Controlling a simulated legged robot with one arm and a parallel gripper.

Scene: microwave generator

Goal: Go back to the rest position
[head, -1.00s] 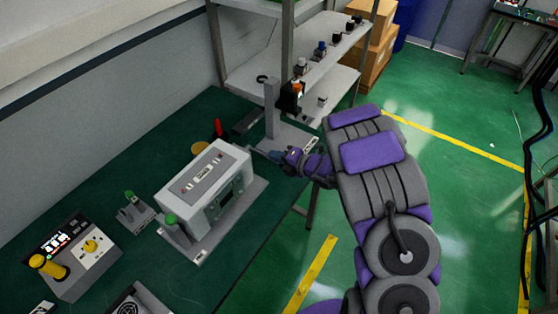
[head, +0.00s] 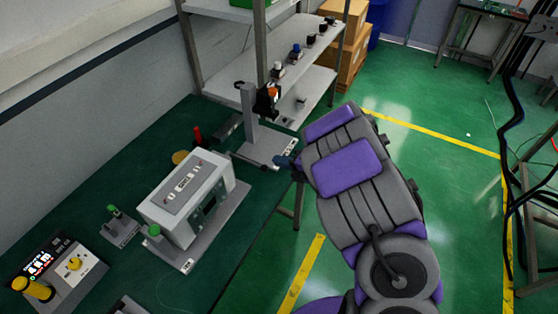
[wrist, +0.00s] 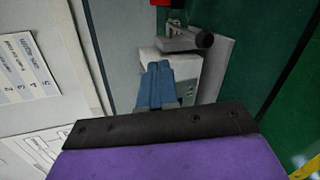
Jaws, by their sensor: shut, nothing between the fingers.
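My gripper (head: 283,161) is at the end of my arm, near the right edge of the green workbench, mostly hidden behind my arm in the head view. In the wrist view its blue fingers (wrist: 160,84) are together with nothing between them. The microwave generator, a grey-white box (head: 187,197), stands on a base plate on the bench, to the left of my gripper and apart from it. In the wrist view, a white panel with printed labels (wrist: 30,75) lies at the left.
A grey post stand (head: 250,115) is on the bench just beyond my gripper. A control box (head: 65,268) with a yellow knob and handle sits at lower left. A metal shelf (head: 310,85) stands behind. Green floor (head: 440,190) to the right is clear near the arm.

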